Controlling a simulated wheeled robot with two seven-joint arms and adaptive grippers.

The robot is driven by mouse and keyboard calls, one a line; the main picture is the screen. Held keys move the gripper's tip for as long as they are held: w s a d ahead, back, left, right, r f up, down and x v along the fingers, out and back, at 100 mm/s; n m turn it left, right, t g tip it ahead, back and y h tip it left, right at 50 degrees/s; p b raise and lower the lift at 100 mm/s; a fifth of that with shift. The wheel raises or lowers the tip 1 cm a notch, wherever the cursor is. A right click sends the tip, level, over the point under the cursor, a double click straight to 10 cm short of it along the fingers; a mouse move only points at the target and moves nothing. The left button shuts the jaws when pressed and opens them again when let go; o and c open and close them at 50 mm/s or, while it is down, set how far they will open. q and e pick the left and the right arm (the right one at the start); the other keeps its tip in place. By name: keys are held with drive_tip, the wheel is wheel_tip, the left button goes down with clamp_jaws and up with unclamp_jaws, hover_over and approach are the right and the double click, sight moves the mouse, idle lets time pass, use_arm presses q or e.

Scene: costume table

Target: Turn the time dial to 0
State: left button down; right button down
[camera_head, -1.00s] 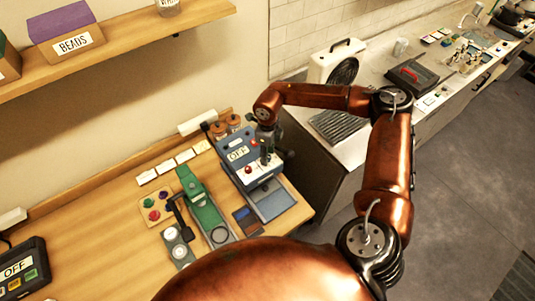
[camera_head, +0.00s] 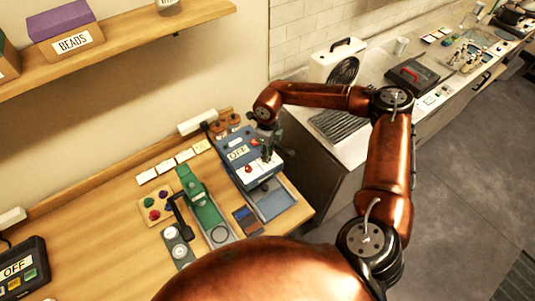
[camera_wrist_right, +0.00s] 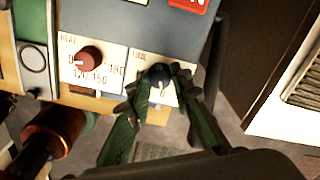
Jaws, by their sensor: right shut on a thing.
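The blue-grey machine (camera_head: 238,143) with an OFF sign stands on the wooden table. In the right wrist view its white front panel carries a red heat dial (camera_wrist_right: 88,60) with numbers around it. To the right of that is a dark time dial (camera_wrist_right: 158,76) with a white pointer mark and a 0 printed below it. My right gripper (camera_wrist_right: 162,92) has its green fingers on either side of the time dial, shut on it. In the head view the right gripper (camera_head: 266,150) is at the machine's front and hides the time dial. My left gripper is out of view.
A green press (camera_head: 203,208) and a palette of coloured pieces (camera_head: 156,207) stand left of the machine. A blue tray (camera_head: 272,202) lies in front of it. A tablet with an OFF label (camera_head: 20,268) is at the lower left. A shelf (camera_head: 120,42) runs above.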

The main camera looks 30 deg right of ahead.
drive_tip(key=m+b, duration=0.2)
drive_tip(key=m, duration=0.3)
drive_tip(key=m+b, duration=0.2)
drive_tip(key=m, duration=0.4)
drive_tip(key=shift+m+b, duration=0.3)
drive_tip(key=shift+m, duration=0.1)
drive_tip(key=m+b, duration=0.1)
drive_tip(key=m, duration=0.2)
drive_tip(key=shift+m, duration=2.2)
drive_tip(key=shift+r, duration=0.1)
drive_tip(key=c, duration=1.7)
unclamp_jaws()
